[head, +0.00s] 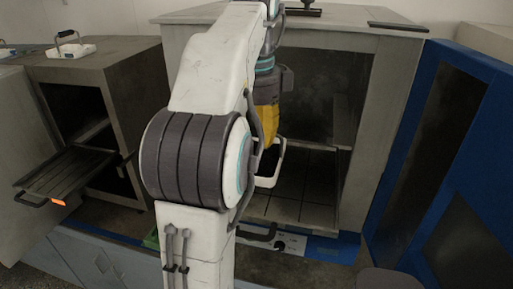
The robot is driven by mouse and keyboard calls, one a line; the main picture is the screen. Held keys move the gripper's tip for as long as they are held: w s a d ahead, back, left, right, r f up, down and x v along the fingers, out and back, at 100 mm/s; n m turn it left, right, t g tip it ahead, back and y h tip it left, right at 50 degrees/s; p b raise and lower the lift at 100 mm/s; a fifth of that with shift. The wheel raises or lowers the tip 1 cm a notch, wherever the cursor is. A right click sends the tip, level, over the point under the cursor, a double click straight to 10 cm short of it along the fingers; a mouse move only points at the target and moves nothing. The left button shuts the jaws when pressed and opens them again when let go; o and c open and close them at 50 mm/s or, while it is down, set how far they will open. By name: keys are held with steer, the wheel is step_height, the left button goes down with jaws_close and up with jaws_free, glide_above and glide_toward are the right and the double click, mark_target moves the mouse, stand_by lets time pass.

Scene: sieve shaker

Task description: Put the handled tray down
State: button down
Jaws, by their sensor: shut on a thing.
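My gripper (268,140) is partly hidden behind my own arm, in front of the open middle cabinet (385,95). It points down and is shut on a white-rimmed piece, seemingly a handled tray (270,181). Only the right part of that piece shows; the rest is behind my arm. It appears to hang in the cabinet's opening, above a dark shelf (310,190). I cannot tell whether it touches the shelf. A similar white tray with a dark handle (70,48) stands on top of the left cabinet (120,70).
A dark slatted rack (70,172) with a front handle and orange patch juts from the left cabinet. A blue-framed panel (440,140) stands at the right. A dark handle (258,236) sticks out below the middle opening. The shelf's right part looks bare.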

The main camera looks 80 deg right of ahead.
mark_target(256, 163)
steer(key=shift+f+b, duration=0.3)
steer(key=shift+f, duration=1.35)
steer(key=c, duration=1)
jaws_free()
steer(key=shift+f, duration=0.1)
steer(key=shift+c, duration=0.2)
